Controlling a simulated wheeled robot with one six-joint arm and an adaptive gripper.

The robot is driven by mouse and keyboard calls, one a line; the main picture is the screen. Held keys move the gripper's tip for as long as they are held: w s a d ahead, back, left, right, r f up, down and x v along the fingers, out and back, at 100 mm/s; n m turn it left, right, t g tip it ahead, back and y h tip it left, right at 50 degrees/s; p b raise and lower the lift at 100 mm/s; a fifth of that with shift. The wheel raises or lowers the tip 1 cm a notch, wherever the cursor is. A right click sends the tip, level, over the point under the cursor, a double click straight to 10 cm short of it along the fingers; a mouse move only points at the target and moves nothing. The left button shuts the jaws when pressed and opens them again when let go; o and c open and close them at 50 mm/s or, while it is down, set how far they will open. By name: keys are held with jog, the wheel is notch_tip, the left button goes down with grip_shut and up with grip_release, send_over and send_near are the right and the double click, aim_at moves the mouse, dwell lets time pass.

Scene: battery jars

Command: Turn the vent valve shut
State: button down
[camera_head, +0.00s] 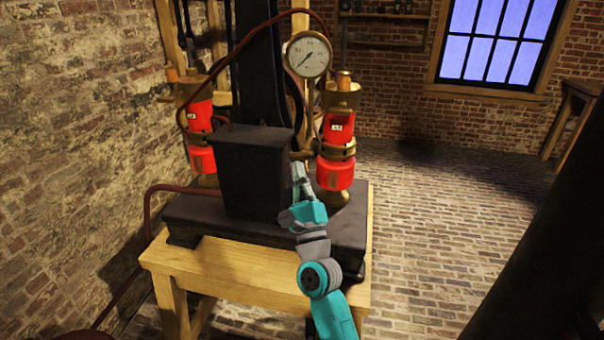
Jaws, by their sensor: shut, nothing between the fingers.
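My gripper (300,177) is shut and empty at the right side of the black box (256,180) on the apparatus. Its tips point up and away, close to a short brass fitting (302,155) between the box and the right red jar (335,175). I cannot tell whether they touch this fitting. No vent valve handle is clearly visible; the fitting may be part of it, but it is small and partly hidden. A round gauge (309,54) with a white dial stands above.
A second red jar (200,125) stands at the left. The apparatus rests on a black base (193,218) on a wooden table (215,268). A dark red hose (165,190) runs off the left side. Brick floor (440,230) is open to the right.

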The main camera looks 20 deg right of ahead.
jog(key=m+h, duration=0.3)
jog(key=m+g+h, duration=0.1)
jog(key=m+h, duration=0.5)
jog(key=m, duration=0.1)
jog(key=shift+w+a+g, duration=0.3)
jog(key=shift+a+g, duration=0.05)
jog(key=shift+g, duration=0.05)
jog(key=shift+a+r, duration=0.1)
